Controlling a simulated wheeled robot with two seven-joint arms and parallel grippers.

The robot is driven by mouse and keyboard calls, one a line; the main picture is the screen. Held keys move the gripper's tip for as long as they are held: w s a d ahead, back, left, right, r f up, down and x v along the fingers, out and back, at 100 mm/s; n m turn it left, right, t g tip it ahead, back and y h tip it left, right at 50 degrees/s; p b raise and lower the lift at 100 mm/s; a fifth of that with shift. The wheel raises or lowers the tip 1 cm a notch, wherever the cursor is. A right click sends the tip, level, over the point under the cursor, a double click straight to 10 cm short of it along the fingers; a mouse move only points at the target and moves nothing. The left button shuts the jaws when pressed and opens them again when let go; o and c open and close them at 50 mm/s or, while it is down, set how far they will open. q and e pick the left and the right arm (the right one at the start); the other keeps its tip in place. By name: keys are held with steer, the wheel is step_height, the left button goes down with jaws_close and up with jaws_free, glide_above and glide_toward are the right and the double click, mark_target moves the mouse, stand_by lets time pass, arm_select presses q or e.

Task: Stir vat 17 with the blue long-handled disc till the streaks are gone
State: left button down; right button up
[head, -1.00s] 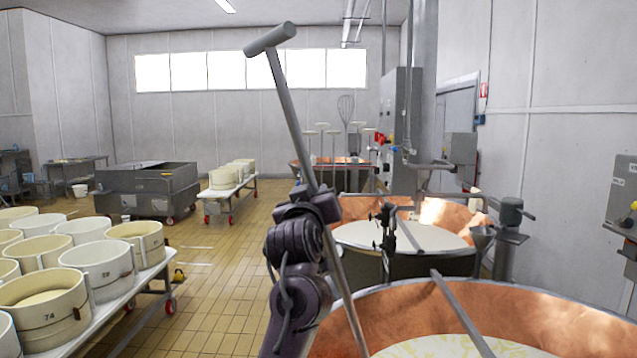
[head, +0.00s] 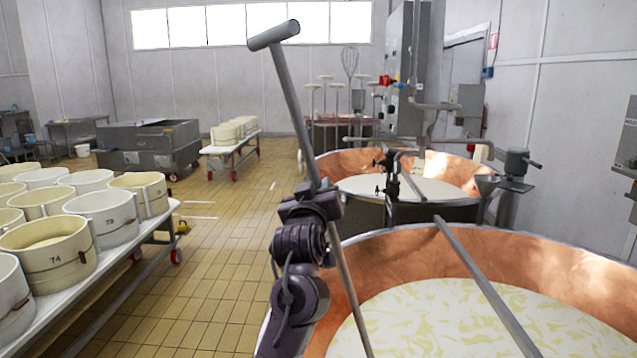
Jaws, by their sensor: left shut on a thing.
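My left gripper (head: 312,200) is shut on a long grey handle (head: 293,105) with a T-shaped grip at its top. The handle slants down past my gripper to the near copper vat (head: 455,249). Its lower end runs out of the picture, so no disc and no blue colour show. The near vat holds pale liquid (head: 480,320) with yellowish streaks and patches. No number shows on this vat, so I cannot tell whether it is vat 17. My right gripper is not in view.
A grey bar (head: 484,284) crosses the near vat. A second copper vat (head: 340,163) with pale liquid stands behind it. Round moulds (head: 47,250) fill a wheeled table at left. Tiled floor (head: 215,260) is open between. Several long-handled tools (head: 325,95) stand at the back.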

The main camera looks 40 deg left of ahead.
arm_select(q)
step_height(320, 180, down, 24)
steer(key=b, duration=1.5)
steer(key=shift+r+b, duration=0.15)
steer(key=shift+b, duration=0.15)
steer(key=shift+s, duration=0.1)
steer(key=s+d+p, duration=0.3)
steer(key=d, duration=0.4)
steer(key=s+d+p, duration=0.3)
steer(key=d, duration=0.5)
steer(key=w+a+b, duration=0.4)
steer(key=w+a, duration=1.5)
steer(key=a, duration=0.5)
steer(key=s+d+p, duration=0.5)
steer(key=s+d, duration=0.4)
steer(key=d, duration=0.3)
steer(key=shift+s, duration=0.1)
